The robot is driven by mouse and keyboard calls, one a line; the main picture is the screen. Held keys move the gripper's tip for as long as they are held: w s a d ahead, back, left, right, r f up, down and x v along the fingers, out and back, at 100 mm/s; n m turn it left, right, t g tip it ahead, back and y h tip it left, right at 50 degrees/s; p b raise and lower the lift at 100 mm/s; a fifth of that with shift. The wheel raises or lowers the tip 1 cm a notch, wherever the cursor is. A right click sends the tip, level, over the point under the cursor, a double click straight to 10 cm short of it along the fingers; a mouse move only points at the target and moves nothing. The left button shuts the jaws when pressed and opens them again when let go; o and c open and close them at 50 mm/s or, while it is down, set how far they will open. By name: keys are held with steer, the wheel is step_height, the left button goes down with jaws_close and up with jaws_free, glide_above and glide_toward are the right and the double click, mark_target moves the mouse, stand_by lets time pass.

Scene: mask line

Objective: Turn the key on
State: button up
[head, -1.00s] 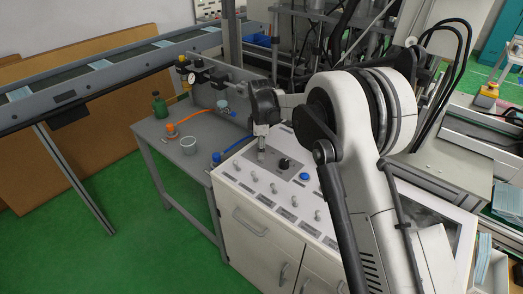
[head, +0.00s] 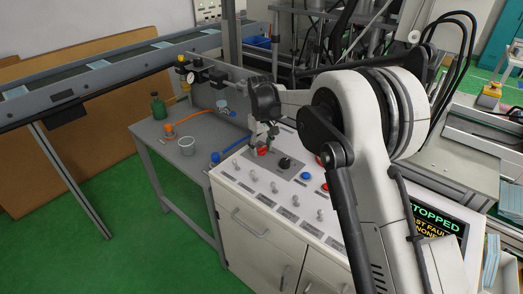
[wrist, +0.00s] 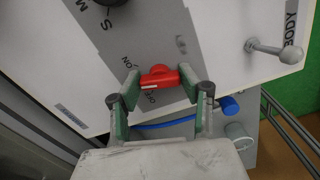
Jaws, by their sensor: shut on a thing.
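The red key switch (wrist: 160,77) sits on the grey panel plate, between my gripper's fingers (wrist: 161,85) in the wrist view. Its handle lies roughly crosswise in that picture, with a white mark on it. Printed lettering next to it is partly hidden. My gripper is shut on the red handle, with a finger at each end. In the head view the red key (head: 262,151) shows under my gripper (head: 258,142), at the panel's far left part. The key's lower body is hidden.
A black knob (head: 285,163), a blue button (head: 306,177) and several metal toggle levers share the panel top. A lit screen (head: 437,222) reads "STOPPED" at the right. A grey side table holds a cup (head: 187,146) and a green bottle (head: 158,106).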

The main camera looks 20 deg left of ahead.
mark_target(262, 148)
steer(key=m+b, duration=0.1)
steer(key=m, duration=0.4)
steer(key=shift+m, duration=0.4)
stand_by(0.4)
steer(key=o, duration=1.1)
steer(key=shift+o, duration=0.2)
step_height(262, 148, up, 12)
